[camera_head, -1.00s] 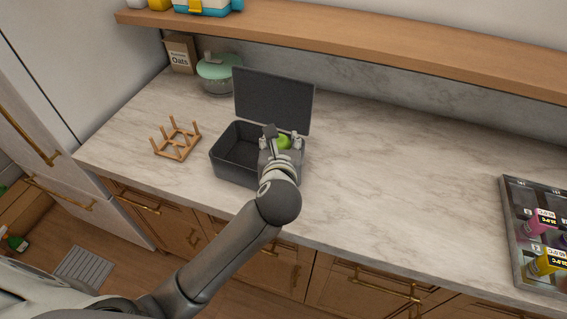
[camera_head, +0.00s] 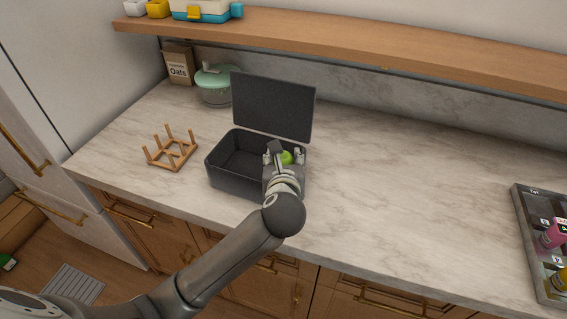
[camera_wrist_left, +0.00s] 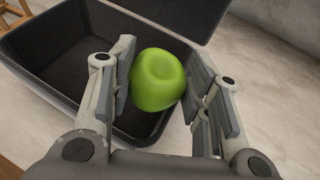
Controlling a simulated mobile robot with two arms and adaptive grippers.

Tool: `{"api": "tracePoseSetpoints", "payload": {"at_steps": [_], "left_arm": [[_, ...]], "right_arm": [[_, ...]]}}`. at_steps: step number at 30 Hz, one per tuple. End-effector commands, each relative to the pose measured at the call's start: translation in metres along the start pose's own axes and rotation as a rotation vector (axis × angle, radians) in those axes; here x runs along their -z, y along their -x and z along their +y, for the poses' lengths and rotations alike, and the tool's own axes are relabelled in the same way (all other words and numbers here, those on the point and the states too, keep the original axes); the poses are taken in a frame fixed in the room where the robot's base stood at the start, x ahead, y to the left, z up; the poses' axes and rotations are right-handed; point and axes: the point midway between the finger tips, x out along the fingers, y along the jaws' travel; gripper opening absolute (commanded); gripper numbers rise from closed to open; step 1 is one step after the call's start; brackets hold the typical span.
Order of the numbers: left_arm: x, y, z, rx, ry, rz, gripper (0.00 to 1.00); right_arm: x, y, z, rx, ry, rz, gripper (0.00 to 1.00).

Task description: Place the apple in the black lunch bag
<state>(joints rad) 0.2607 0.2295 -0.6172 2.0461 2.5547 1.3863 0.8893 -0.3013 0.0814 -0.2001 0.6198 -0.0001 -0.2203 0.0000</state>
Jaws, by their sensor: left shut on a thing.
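The green apple (camera_wrist_left: 158,80) is between the fingers of my left gripper (camera_wrist_left: 165,82), which is shut on it. In the head view, the apple (camera_head: 286,158) shows partly behind my left gripper (camera_head: 284,158). The black lunch bag (camera_head: 226,178) stands open on the counter with its lid (camera_head: 272,106) raised at the back. My left gripper holds the apple over the right part of the bag. In the left wrist view, the bag's dark interior (camera_wrist_left: 70,55) lies below and left of the apple, close to its right wall. My right gripper is not in view.
A wooden peg rack (camera_head: 170,150) stands left of the bag. An oats box (camera_head: 180,65) and a green-lidded jar (camera_head: 214,86) stand behind it. A wooden shelf (camera_head: 380,55) runs above the back. A tray (camera_head: 530,235) sits far right; the counter between is clear.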

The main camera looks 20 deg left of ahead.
Motion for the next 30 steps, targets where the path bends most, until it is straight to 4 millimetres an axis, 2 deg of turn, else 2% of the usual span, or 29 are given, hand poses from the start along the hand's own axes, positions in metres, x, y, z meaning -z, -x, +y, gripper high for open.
{"api": "tracePoseSetpoints", "payload": {"at_steps": [10,11,16,26,29,30], "left_arm": [[0.009,-0.003,0.000,0.000,0.001,0.001,0.19],[0.009,-0.003,0.000,0.000,0.000,0.002,0.46],[0.008,-0.003,0.000,0.000,0.000,0.001,0.66],[0.006,-0.002,0.000,0.000,0.000,-0.001,0.66],[-0.004,0.001,0.000,0.001,-0.001,-0.004,0.66],[0.000,0.005,-0.001,0.003,0.001,0.000,0.66]], "right_arm": [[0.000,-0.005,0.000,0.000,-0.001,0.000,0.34],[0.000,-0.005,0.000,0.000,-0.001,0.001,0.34],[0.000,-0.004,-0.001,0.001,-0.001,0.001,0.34],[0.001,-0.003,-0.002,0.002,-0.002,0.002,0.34],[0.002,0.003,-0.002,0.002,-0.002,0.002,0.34],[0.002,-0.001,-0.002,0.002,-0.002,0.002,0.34]]}}
